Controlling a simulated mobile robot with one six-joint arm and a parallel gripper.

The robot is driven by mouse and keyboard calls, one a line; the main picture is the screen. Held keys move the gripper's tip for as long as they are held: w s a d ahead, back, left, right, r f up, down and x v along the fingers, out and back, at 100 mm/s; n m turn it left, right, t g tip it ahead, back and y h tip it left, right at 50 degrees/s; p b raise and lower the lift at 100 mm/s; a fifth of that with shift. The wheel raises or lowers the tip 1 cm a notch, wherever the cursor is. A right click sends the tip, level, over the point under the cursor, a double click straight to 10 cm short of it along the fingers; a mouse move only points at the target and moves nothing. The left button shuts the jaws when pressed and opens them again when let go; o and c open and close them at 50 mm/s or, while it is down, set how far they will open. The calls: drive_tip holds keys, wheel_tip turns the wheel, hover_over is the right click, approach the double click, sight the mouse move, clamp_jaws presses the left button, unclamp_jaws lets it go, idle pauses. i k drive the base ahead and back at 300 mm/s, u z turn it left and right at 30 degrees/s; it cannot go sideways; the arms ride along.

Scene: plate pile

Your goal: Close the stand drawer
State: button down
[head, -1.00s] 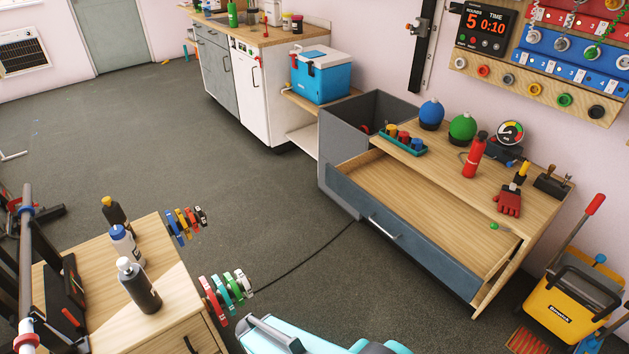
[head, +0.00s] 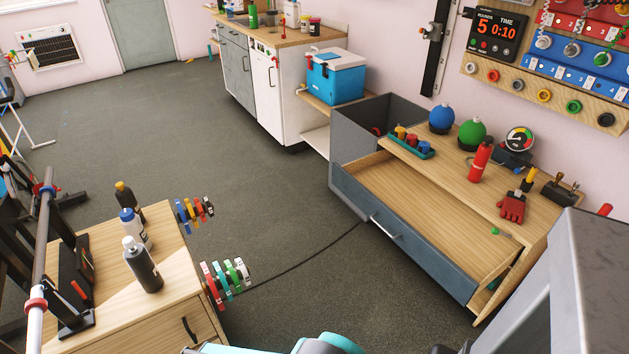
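The wooden stand (head: 470,190) is at the right of the head view. Its wide drawer (head: 405,243) is pulled out toward the lower left, with a blue-grey front and a light wood bottom. The drawer looks empty. A silver bar handle (head: 386,227) is on its front. Teal and white parts of my arm show at the bottom edge, apart from the drawer in the picture. My gripper's fingers do not show. A large grey part very close to the camera covers the lower right corner and hides the floor beside the stand's right end.
On the stand top are a red bottle (head: 480,159), a red glove (head: 512,207), a green ball (head: 472,134) and a blue ball (head: 442,118). A wooden cabinet with bottles (head: 143,264) stands at lower left. A dark cable (head: 310,251) crosses the clear floor between.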

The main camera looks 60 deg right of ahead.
sight(453, 242)
drive_tip(key=u, duration=0.9)
drive_tip(key=k, duration=1.65)
drive_tip(key=z, duration=0.85)
